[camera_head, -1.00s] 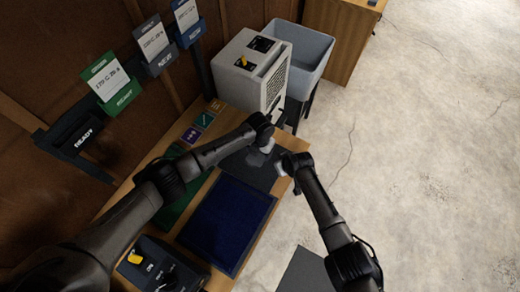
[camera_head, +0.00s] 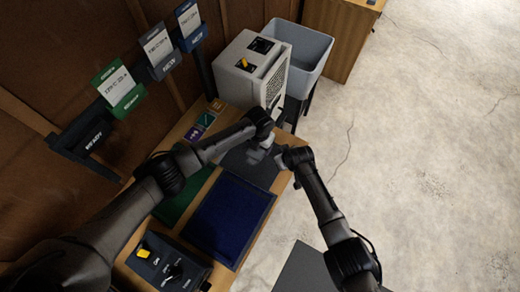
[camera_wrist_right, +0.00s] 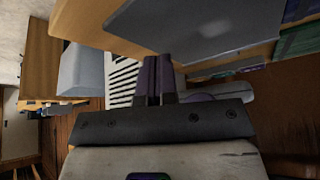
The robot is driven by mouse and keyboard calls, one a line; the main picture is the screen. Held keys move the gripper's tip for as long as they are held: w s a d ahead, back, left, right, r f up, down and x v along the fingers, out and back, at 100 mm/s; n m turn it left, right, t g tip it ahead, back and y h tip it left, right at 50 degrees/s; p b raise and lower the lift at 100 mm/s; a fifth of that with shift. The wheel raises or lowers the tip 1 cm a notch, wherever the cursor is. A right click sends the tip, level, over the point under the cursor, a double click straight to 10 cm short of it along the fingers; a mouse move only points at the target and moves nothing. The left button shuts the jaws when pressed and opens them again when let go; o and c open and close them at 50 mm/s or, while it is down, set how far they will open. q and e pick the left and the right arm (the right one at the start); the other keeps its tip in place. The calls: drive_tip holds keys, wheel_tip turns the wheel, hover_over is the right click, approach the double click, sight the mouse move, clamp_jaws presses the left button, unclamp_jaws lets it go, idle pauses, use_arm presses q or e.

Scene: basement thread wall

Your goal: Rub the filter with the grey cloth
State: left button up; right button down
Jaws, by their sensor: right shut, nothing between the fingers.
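My left gripper (camera_head: 256,153) hangs over the dark grey mat (camera_head: 247,170) at the far end of the bench. A small light grey patch shows at its tip; I cannot tell whether it is cloth or gripper, nor whether the jaws are open. My right gripper (camera_head: 281,158) is just right of it, near the bench's right edge. In the right wrist view its fingers (camera_wrist_right: 158,82) are together and empty, with a grey flat surface (camera_wrist_right: 190,25) beyond. I cannot pick out the filter or the grey cloth with certainty.
A white louvred machine (camera_head: 243,65) and a blue-grey tub (camera_head: 305,48) stand beyond the bench. A blue mat (camera_head: 228,220), a green mat (camera_head: 185,195) and a dark control box (camera_head: 160,265) lie nearer. Card holders (camera_head: 118,90) line the left wall.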

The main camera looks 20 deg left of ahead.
use_arm(q)
wheel_tip(320, 180, up, 2)
drive_tip(key=shift+r+p, duration=0.25)
drive_tip(key=shift+p, duration=0.9)
use_arm(e)
drive_tip(key=v, duration=1.2)
